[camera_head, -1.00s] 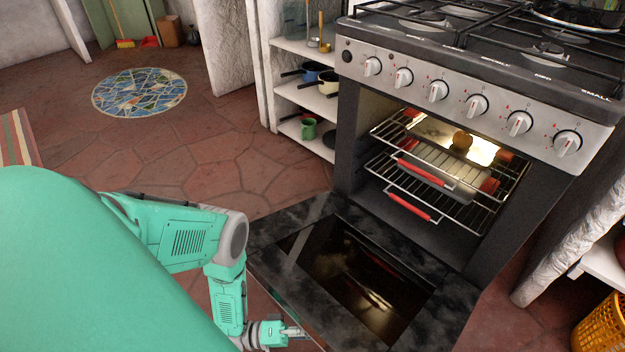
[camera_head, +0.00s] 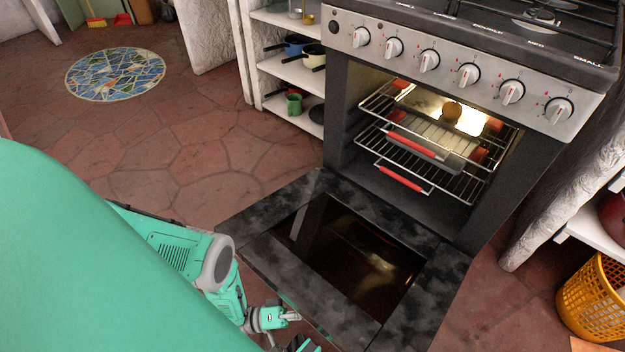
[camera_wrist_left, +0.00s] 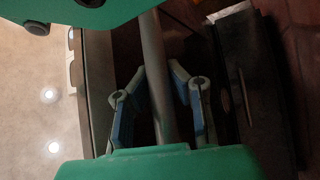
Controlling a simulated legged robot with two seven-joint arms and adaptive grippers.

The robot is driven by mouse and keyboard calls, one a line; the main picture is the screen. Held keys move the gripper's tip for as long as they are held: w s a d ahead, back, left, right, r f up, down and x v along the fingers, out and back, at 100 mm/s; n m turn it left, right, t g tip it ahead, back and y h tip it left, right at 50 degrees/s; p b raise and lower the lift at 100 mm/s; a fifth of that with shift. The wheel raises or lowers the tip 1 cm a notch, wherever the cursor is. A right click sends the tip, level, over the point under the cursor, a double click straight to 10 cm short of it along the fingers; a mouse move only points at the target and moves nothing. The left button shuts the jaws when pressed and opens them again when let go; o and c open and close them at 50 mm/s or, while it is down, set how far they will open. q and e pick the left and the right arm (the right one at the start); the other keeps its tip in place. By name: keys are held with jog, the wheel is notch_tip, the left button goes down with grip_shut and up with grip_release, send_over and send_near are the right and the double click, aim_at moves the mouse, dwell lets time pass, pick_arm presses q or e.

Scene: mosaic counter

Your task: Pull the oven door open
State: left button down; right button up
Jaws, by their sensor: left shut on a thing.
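The oven door (camera_head: 400,325) is hinged down from the oven front and lies close to flat, with its dark glass pane facing up. My left gripper (camera_head: 292,316) is at the door's outer edge, near its left front part in the head view. In the left wrist view, the gripper's two blue-padded fingers (camera_wrist_left: 160,112) are shut around the grey handle bar (camera_wrist_left: 154,50), one finger on each side. Most of the handle is hidden in the head view by the door. My right gripper is not in view.
The oven cavity is lit, with wire racks (camera_head: 465,185) and red-handled trays inside. A white shelf (camera_head: 285,68) with pots stands left of the stove. A yellow basket (camera_head: 590,295) is on the floor at right. Tiled floor left of the door is clear.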

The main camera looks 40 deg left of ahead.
pick_arm(q)
jog(key=shift+s+f, duration=0.15)
jog(key=shift+s, duration=0.55)
jog(key=c, duration=1.5)
grip_release()
jog(key=shift+c, duration=0.2)
jog(key=shift+o, duration=0.4)
jog(key=shift+w, duration=0.1)
jog(key=v, duration=0.7)
jog(key=shift+a, duration=0.35)
jog(key=shift+f, duration=0.1)
jog(key=shift+s, duration=0.2)
